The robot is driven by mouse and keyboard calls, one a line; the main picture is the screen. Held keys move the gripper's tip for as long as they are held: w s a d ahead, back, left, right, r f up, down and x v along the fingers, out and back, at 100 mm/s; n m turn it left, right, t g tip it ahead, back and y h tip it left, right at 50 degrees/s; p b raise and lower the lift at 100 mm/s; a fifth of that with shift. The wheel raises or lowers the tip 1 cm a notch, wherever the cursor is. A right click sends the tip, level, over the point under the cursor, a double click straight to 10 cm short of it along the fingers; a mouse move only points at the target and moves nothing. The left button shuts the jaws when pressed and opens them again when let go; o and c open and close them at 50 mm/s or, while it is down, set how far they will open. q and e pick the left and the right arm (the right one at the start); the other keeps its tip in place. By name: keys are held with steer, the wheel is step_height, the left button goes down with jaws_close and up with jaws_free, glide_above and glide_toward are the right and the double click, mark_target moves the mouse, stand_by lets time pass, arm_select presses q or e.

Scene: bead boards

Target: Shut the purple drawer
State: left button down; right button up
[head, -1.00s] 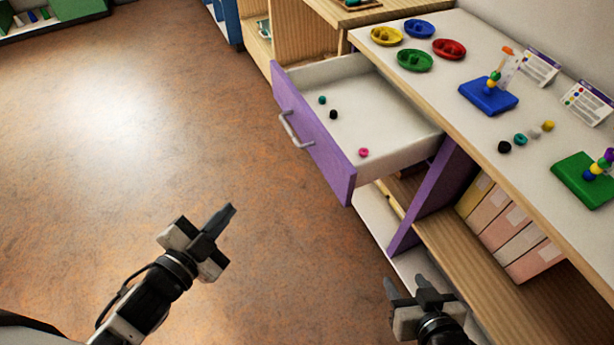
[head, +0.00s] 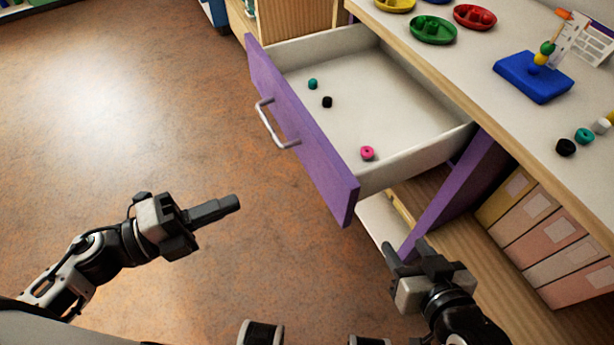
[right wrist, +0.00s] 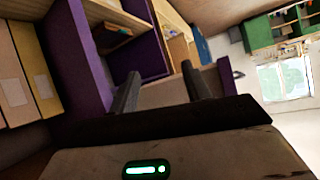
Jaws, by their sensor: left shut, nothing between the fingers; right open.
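The purple drawer (head: 300,134) stands pulled out from the shelf unit, with a silver handle (head: 272,124) on its front. Inside its white tray lie a teal bead (head: 313,84), a black bead (head: 327,102) and a pink bead (head: 367,153). My left gripper (head: 236,203) is shut and empty, over the floor to the left of and below the drawer front. My right gripper (head: 404,250) is open and empty, below the near corner of the drawer. In the right wrist view its two fingers (right wrist: 162,88) stand apart, and neither gripper touches the drawer.
The white counter (head: 490,110) carries colored dishes, a blue bead board (head: 534,77) and loose beads. Pink and yellow boxes (head: 545,240) fill the shelf below, near my right arm. The floor (head: 120,120) left of the drawer is clear.

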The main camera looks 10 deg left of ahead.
arm_select(q)
step_height(320, 180, down, 3)
steer(key=b, duration=0.2)
steer(key=p, duration=0.2)
glide_toward(321, 175)
steer(key=x, duration=0.7)
